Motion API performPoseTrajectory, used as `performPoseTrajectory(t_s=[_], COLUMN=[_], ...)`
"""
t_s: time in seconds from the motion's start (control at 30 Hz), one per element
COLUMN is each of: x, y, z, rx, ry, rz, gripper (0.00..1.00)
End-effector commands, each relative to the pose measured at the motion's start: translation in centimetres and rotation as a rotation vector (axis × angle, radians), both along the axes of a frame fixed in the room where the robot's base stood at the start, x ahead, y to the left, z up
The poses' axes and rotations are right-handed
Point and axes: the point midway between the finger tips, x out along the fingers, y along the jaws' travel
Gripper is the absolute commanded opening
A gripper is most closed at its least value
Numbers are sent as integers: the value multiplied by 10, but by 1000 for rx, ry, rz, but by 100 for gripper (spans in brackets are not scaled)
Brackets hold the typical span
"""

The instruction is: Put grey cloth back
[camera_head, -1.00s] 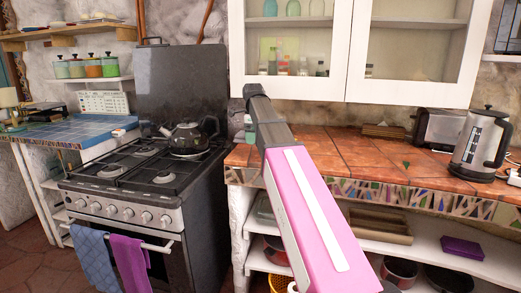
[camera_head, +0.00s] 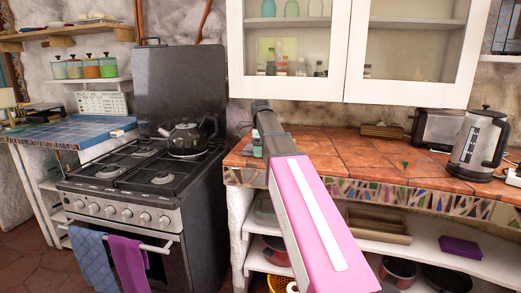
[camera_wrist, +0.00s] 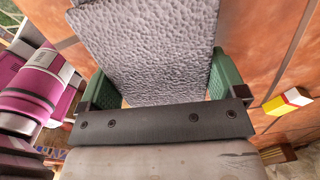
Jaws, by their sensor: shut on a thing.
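The grey cloth (camera_wrist: 150,45) is a flat, rough-textured piece in the wrist view. It lies between the two green fingers of my gripper (camera_wrist: 165,82), which is shut on it. Orange counter tiles show behind and beside it. In the head view my gripper (camera_head: 257,143) is low over the left end of the tiled counter, near the stove. My arm hides part of the counter there, and I cannot make out the cloth in that view. Whether the cloth touches the counter is unclear.
The stove (camera_head: 150,175) with a black kettle (camera_head: 188,137) stands left of the tiled counter (camera_head: 340,155). A blue cloth (camera_head: 95,260) and a purple cloth (camera_head: 129,262) hang on its handle. A toaster (camera_head: 438,127) and steel kettle (camera_head: 480,143) stand right. Glass-door cabinets (camera_head: 345,50) hang above.

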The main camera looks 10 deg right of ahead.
Motion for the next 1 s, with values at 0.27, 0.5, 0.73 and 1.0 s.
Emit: performPoseTrajectory(t_s=[0.27, 0.5, 0.73, 1.0], x=[0, 0, 1, 2], y=[0, 0, 0, 0], z=[-3, 2, 32, 83], rx=[0, 0, 0, 0], ry=[0, 0, -2, -2], rz=[0, 0, 0, 0], gripper=[100, 100, 100, 100])
